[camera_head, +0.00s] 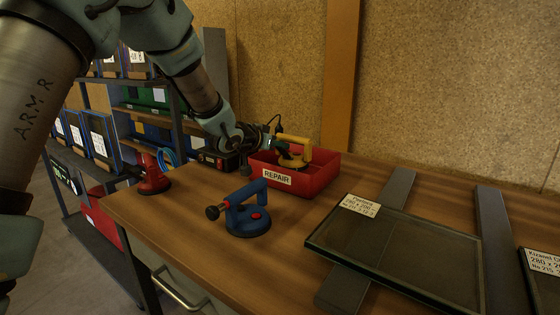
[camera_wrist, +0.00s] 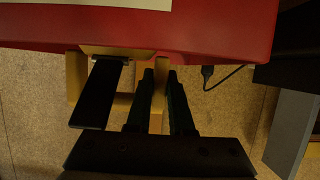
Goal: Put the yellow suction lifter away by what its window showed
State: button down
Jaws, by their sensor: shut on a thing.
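The yellow suction lifter (camera_head: 294,139) is at the red REPAIR bin (camera_head: 318,181), over or inside its open top. Its lower part is partly hidden by the bin's wall, so I cannot tell whether it touches the bottom. My gripper (camera_head: 270,143) reaches in from the left and is shut on the lifter. In the wrist view my gripper (camera_wrist: 161,80) has its dark fingers around a yellow bar of the lifter (camera_wrist: 73,78), with the red bin (camera_wrist: 220,25) beyond. The lifter's window cannot be read here.
A blue suction lifter (camera_head: 248,222) stands on the wooden bench (camera_head: 190,220), in front of the bin. A red lifter (camera_head: 153,180) stands at the bench's left edge. Framed glass (camera_head: 400,245) lies across dark bars at right. A dark device (camera_head: 213,158) sits behind my gripper. Shelves (camera_head: 130,110) stand left.

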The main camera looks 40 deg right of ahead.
aim_at(279, 154)
jog(key=shift+f, duration=1.75)
jog(key=shift+f+b, duration=0.2)
jog(key=shift+b, duration=0.1)
jog(key=c, duration=0.8)
grip_release()
jog(key=shift+a+r, duration=0.1)
jog(key=shift+r, duration=0.1)
jog(key=v, duration=1.1)
jog(key=shift+a+r, duration=0.2)
jog(key=shift+a, duration=0.15)
